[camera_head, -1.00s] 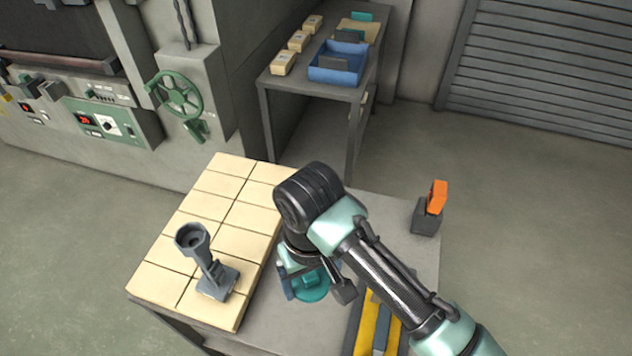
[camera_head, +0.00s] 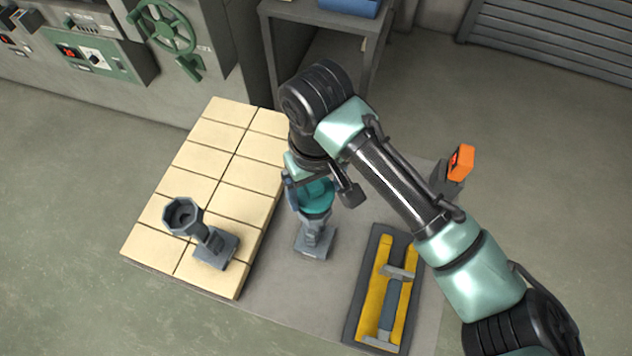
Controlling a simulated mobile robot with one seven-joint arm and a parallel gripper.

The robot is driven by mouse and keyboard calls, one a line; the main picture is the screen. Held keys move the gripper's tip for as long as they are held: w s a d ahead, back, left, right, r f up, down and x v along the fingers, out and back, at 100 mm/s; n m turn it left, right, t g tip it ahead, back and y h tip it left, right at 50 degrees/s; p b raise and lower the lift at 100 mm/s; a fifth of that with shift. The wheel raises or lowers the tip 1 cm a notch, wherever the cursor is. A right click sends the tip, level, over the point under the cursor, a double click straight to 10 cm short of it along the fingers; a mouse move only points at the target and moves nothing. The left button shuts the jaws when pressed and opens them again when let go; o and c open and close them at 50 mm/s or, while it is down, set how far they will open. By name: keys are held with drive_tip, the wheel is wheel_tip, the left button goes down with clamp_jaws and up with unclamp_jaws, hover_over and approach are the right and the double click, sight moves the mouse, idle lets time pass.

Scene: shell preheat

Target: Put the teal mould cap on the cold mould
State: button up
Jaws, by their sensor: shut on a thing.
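My gripper (camera_head: 320,192) is shut on the teal mould cap (camera_head: 316,197), its fingers at the sides. The cap is directly above, or on, the top of a grey mould (camera_head: 315,238) standing upright on the grey table. The cap hides that mould's mouth, and I cannot tell whether they touch. A second grey mould (camera_head: 205,240) with an open, cup-like top stands on the pale brick slab at the left. No marking shows which mould is cold.
The pale brick slab (camera_head: 225,150) covers the table's left side. A dark tray (camera_head: 352,335) with a yellow-and-grey tool (camera_head: 376,290) lies front right. An orange-topped block (camera_head: 460,163) stands at the right edge. A blue bin (camera_head: 350,5) is at the back.

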sight(316, 199)
drive_tip(key=shift+f+b, duration=1.1)
drive_tip(key=shift+f, duration=0.6)
drive_tip(key=shift+p, duration=0.3)
drive_tip(key=shift+f+b, duration=0.5)
drive_tip(key=shift+f, duration=0.1)
drive_tip(key=o, duration=1.1)
drive_tip(key=shift+c, duration=0.2)
drive_tip(key=shift+r, duration=0.15)
wheel_tip(316, 199, up, 11)
drive_tip(key=p, duration=0.9)
drive_tip(key=shift+s+p, duration=0.1)
drive_tip(key=shift+p, duration=0.2)
